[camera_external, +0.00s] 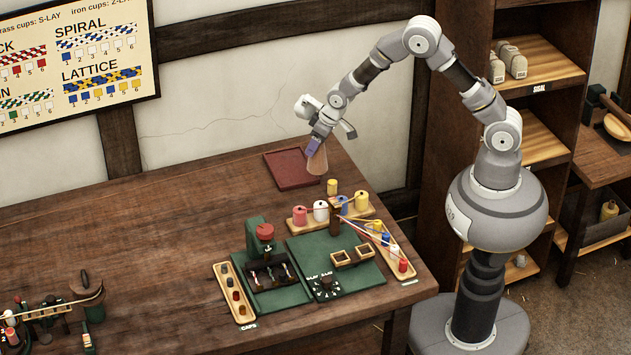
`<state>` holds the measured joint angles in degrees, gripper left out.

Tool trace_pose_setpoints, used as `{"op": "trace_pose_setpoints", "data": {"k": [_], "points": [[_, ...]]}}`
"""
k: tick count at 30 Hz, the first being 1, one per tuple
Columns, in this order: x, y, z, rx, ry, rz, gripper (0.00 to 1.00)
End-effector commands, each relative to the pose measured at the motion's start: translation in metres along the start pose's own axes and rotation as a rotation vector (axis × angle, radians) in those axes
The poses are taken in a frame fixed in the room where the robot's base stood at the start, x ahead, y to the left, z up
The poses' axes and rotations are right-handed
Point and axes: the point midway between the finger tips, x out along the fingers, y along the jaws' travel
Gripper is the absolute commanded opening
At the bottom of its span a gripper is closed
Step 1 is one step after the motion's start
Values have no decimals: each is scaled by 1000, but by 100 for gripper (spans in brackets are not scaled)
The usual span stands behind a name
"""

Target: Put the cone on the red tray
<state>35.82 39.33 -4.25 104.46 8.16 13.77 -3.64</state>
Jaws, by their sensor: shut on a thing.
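The red tray (283,170) is a flat dark red square with a low rim near the back edge of the table. My gripper (315,146) points down by the tray's right side and is shut on the tan cone (317,163). The cone's wide end is down and it stands roughly upright. Its lower end overlaps the tray's right edge in the picture. I cannot tell whether it touches the tray or the table. The fingers hide the cone's top.
A small yellow spool (332,187) stands just in front of the cone. A wooden rack (329,219) with coloured spools, green boards (333,267) and a caps tray (235,294) lie nearer the front. The table left of the red tray is clear.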

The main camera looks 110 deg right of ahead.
Motion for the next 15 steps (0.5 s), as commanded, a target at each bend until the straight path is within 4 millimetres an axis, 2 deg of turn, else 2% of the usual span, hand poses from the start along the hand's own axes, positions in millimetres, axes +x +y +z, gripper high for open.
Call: {"op": "trace_pose_setpoints", "data": {"k": [3, 7, 11, 15], "points": [[-14, 23, 35, 23, -1, 14, 0], [-20, 34, 55, 31, 0, 24, 0], [-11, 36, 43, 32, 2, 26, 0], [11, 34, 6, 32, 2, 26, 0]]}}
